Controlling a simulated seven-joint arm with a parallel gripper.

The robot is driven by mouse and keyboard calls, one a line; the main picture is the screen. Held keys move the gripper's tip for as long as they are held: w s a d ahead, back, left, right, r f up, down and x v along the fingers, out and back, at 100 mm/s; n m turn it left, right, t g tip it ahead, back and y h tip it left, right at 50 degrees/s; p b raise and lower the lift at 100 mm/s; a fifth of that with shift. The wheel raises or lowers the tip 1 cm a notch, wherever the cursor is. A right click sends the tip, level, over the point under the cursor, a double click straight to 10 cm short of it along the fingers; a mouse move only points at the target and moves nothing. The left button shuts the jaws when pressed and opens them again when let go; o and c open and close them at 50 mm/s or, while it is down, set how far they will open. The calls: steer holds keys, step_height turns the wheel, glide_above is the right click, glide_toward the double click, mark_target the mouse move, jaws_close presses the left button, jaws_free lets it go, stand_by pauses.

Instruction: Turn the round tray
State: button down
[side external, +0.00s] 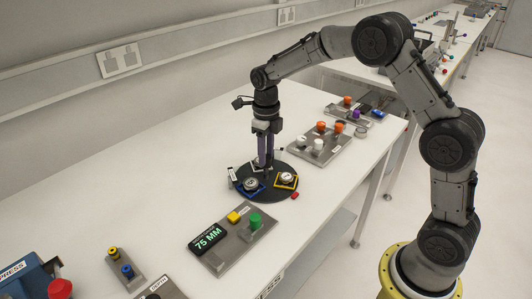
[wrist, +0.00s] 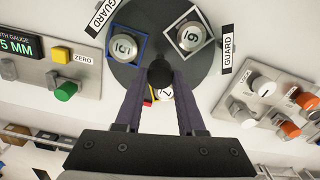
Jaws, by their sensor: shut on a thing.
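The round tray (side external: 267,192) is a dark disc lying flat on the white table, and it also fills the upper middle of the wrist view (wrist: 157,48). My gripper (side external: 266,166) points down over the tray's middle. In the wrist view, its purple fingers (wrist: 160,82) are shut on a black knob (wrist: 161,73) at the tray's centre. The fingers partly hide another piece.
GUARD labels (wrist: 227,57) stand by the tray's edge. A red block (side external: 295,195) is at its right edge. A gauge panel (side external: 228,239) reading 75 MM is in front. A panel with orange and white knobs (side external: 320,146) is behind.

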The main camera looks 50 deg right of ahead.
steer(key=shift+r+m, duration=0.2)
steer(key=shift+m, duration=0.2)
stand_by(0.3)
steer(key=c, duration=0.5)
jaws_free()
steer(key=shift+f, duration=0.15)
step_height(320, 180, up, 14)
